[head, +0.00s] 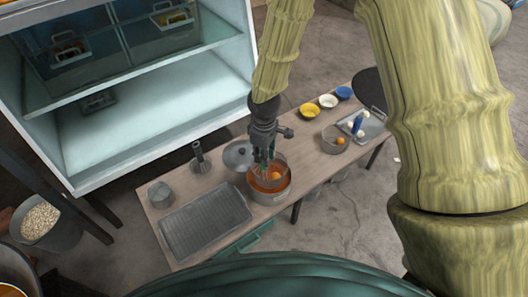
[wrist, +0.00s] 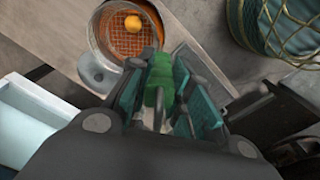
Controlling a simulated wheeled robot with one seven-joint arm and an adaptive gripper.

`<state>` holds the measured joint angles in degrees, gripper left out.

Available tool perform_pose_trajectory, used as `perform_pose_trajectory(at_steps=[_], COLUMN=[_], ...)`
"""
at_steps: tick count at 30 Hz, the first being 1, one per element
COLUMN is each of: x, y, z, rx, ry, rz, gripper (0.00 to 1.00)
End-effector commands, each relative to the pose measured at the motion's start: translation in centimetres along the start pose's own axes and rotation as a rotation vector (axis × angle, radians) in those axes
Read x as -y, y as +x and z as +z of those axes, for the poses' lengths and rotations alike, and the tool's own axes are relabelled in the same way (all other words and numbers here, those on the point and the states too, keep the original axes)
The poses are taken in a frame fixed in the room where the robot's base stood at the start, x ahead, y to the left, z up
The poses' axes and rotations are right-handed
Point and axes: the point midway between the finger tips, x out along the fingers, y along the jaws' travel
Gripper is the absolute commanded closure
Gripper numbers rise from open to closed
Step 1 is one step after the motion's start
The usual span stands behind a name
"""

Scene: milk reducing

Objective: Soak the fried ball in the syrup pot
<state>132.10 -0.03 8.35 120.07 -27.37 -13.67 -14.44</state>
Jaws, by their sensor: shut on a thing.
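My gripper (head: 264,158) is over the wooden table and shut on a green handle (wrist: 158,75), which seems to belong to a wire strainer (head: 264,178). The strainer's round mesh (wrist: 118,40) is at the syrup pot (head: 270,198), over or in orange syrup; I cannot tell how deep it sits. An orange-brown fried ball (head: 276,176) lies on the mesh. The ball also shows in the wrist view (wrist: 132,23). Another ball (head: 340,140) is in a grey round pan (head: 328,147) to the right.
A ridged metal tray (head: 205,222) lies at the table's left front, near a metal canister (head: 160,194). A grey lid (head: 238,155) is behind the pot. Yellow (head: 310,111), white (head: 328,101) and blue (head: 344,93) bowls stand farther right. A pale shelf unit (head: 150,130) rises left.

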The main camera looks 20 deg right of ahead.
Motion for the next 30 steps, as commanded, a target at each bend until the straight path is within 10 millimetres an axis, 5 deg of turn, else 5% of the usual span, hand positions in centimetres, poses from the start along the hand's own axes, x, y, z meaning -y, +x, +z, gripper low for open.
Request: perform_pose_trajectory(at_steps=[30], x=[0.1], y=[8.0], z=[-0.1], rx=[0.000], ry=[-0.002], rz=[0.001], gripper=[1.00])
